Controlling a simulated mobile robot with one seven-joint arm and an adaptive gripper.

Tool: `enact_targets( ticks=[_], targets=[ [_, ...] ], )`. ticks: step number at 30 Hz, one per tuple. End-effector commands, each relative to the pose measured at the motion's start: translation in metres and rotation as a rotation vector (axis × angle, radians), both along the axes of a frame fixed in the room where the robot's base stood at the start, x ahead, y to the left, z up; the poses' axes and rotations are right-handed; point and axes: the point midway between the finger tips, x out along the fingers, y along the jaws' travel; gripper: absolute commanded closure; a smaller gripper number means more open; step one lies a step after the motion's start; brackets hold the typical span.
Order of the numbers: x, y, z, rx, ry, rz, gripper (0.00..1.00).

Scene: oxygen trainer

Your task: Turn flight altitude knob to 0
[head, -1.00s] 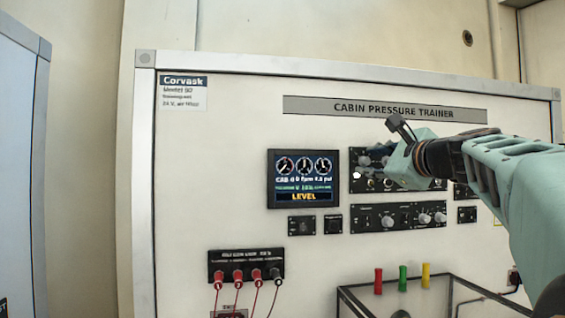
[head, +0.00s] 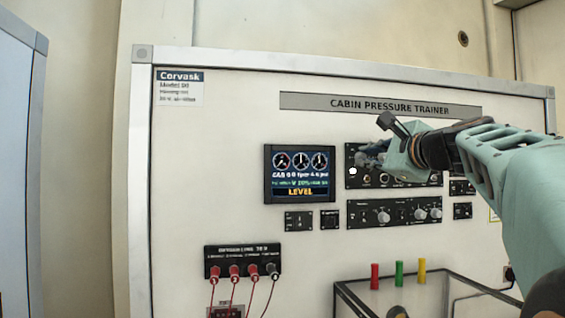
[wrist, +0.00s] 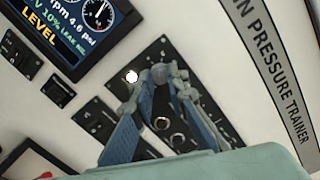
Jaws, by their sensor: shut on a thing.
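My gripper (head: 362,157) is at the upper left part of the upper black control panel (head: 380,184). In the wrist view, my gripper's two blue-grey fingers (wrist: 161,74) come together at the panel (wrist: 208,128), closed on a small knob there. The fingertips hide most of this knob, and I cannot read its label or pointer. A bright white round spot (wrist: 132,76) shows on the panel just left of the fingertips. The display (head: 300,173) shows small dials and the word LEVEL in yellow.
A lower black panel with knobs (head: 394,213) sits below the upper one. Small switch plates (head: 299,221) are under the display. Red and grey plugs with leads (head: 243,270) are lower left. An open-framed box with coloured handles (head: 399,272) stands below.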

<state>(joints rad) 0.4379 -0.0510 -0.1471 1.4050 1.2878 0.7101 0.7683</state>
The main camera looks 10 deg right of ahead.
Motion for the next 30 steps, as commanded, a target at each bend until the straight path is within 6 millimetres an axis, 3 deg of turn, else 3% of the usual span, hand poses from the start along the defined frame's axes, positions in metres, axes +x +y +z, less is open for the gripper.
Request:
enact_targets(
  ticks=[16,30],
  targets=[
    [0.0001,0.0008,-0.0008,-0.446,-0.018,0.0,1.0],
    [0.0001,0.0009,0.0007,-0.621,-0.022,0.0,1.0]
  ],
)
